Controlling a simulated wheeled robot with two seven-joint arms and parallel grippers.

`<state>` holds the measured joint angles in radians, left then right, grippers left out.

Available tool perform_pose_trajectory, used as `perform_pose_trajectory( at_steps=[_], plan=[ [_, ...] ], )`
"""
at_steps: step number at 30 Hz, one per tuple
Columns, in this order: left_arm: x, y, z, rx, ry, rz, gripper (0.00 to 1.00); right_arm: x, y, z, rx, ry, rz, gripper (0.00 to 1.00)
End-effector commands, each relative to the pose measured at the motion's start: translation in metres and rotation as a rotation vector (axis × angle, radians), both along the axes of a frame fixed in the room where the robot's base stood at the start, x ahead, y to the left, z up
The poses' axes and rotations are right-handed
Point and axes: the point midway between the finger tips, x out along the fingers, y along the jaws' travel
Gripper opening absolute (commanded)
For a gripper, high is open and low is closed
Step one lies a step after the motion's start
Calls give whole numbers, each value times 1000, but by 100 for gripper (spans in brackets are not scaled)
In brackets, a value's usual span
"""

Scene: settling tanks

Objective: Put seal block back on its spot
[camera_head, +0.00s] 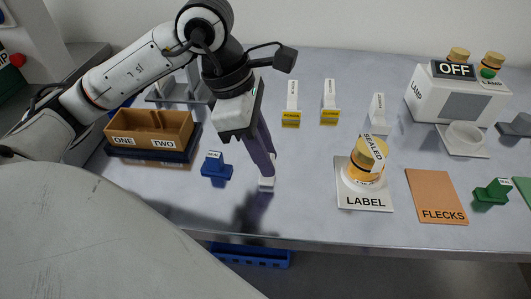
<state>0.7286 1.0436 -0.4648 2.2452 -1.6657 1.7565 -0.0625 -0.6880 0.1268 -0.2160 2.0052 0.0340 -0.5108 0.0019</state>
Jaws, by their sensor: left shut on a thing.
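My left gripper (267,165) reaches down to the bench front, left of the middle. It is shut on a small pale block (267,184), mostly hidden by the fingers; its label cannot be read, so I cannot tell for sure that it is the seal block. The block is at or just above the bench top; I cannot tell which. A blue block (215,168) with a small white tag stands just left of the gripper, apart from it. A jar (368,155) with an orange lid and a SEALED strip stands on the white LABEL plate (364,203). My right gripper is not in view.
A brown tray (150,123) marked ONE and TWO sits at left. Upright tagged blocks (291,105) stand at the back. The orange FLECKS mat (436,197), a green block (492,192) and a white lamp box (460,92) marked OFF are at right. Bare bench lies between gripper and LABEL plate.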

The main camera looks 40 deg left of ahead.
Motion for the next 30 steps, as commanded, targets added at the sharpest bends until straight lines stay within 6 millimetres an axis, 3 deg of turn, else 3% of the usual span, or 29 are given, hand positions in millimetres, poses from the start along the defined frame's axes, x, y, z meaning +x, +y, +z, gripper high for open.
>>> perform_pose_trajectory(
  at_steps=[12,13,16,25,30],
  plan=[
    [0,0,-7,0,-2,-1,0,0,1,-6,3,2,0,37],
    [0,0,-5,0,-2,-1,26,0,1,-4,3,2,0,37],
    [0,0,-5,0,0,-1,40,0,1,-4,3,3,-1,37],
    [0,0,-3,0,0,-1,40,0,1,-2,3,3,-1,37],
    [-1,4,13,0,-4,0,40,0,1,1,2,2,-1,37]
  ],
)
